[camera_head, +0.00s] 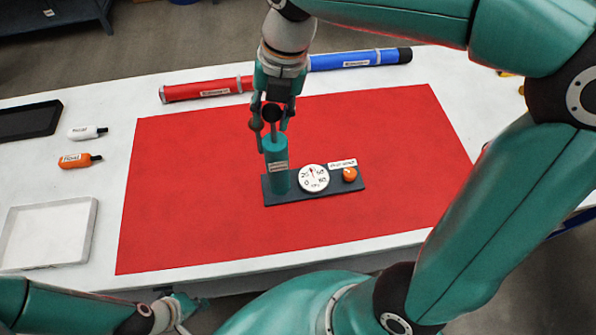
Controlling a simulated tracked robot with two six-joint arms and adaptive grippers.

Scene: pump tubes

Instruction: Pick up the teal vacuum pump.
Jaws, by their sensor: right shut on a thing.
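The teal vacuum pump (278,178) is an upright cylinder at the left end of a dark base plate, with a thin rod at its top. The base plate (315,190) also carries a white round gauge (314,178) and an orange knob (350,174). The plate appears to rest on the red mat (190,200). My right gripper (271,128) comes down from above and is shut on the pump's top, partly hiding it. My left gripper (180,308) is low at the left, in front of the table edge; its finger opening is unclear.
A red tube (200,91) and a blue tube (350,60) lie behind the mat. At the left are a white bottle (85,132), an orange bottle (76,160), a black tray (28,120) and a white tray (45,235). Much of the mat is clear.

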